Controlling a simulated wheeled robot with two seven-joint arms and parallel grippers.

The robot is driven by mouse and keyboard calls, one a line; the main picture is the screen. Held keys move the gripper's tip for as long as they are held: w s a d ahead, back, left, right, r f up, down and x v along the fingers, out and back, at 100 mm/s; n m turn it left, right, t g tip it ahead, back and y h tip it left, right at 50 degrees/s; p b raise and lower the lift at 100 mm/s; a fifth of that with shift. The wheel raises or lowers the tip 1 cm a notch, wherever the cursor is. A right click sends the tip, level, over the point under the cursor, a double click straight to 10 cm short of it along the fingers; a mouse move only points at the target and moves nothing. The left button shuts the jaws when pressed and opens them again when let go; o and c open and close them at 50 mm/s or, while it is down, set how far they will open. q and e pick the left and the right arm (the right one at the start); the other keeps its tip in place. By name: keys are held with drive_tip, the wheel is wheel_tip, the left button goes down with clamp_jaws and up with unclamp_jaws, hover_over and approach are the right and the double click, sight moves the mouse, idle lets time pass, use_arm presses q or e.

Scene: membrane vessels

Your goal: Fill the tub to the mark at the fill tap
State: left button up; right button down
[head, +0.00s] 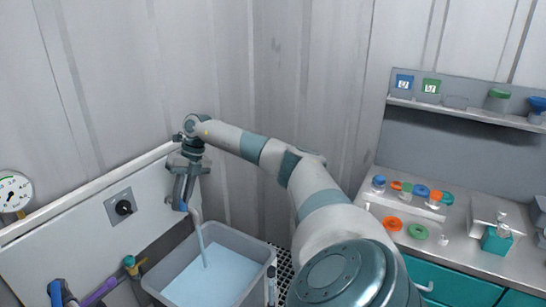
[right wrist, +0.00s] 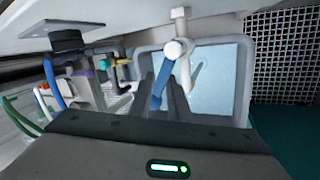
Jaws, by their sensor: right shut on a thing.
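The grey tub (head: 238,238) stands under the fill tap (head: 195,214) in the head view, its rim also showing in the right wrist view (right wrist: 244,85). A pale stream of water (head: 203,248) runs from the spout into it. Pale blue water (head: 215,278) covers the inside; I cannot make out the mark or the level against it. My right gripper (head: 183,197) is at the tap, above the tub's far left side. In the right wrist view its fingers (right wrist: 163,88) are shut on the tap's blue lever (right wrist: 159,84). My left gripper is not in view.
A panel with a black knob (head: 123,207) and a round gauge (head: 13,191) runs along the left. Coloured valves (head: 130,265) sit left of the tub. A counter (head: 450,240) with bottles and coloured rings is at right, under a shelf (head: 465,110). Metal mesh (head: 283,262) lies beside the tub.

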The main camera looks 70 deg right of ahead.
drive_tip(key=shift+s+d, duration=0.2)
drive_tip(key=shift+d, duration=0.35)
drive_tip(key=m+p, duration=0.2)
drive_tip(key=m+t+h+p, duration=0.1)
drive_tip(key=shift+w+a+r+m, duration=0.15)
drive_tip(key=shift+w+a+m, duration=0.15)
drive_tip(key=shift+w+a, duration=0.1)
drive_tip(key=shift+w+a+m+t, duration=0.1)
drive_tip(key=shift+m+t, duration=0.2)
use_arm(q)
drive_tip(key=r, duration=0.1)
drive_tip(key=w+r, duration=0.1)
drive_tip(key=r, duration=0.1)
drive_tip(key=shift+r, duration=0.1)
use_arm(e)
drive_tip(key=shift+w+a, duration=0.1)
drive_tip(key=shift+w, duration=0.1)
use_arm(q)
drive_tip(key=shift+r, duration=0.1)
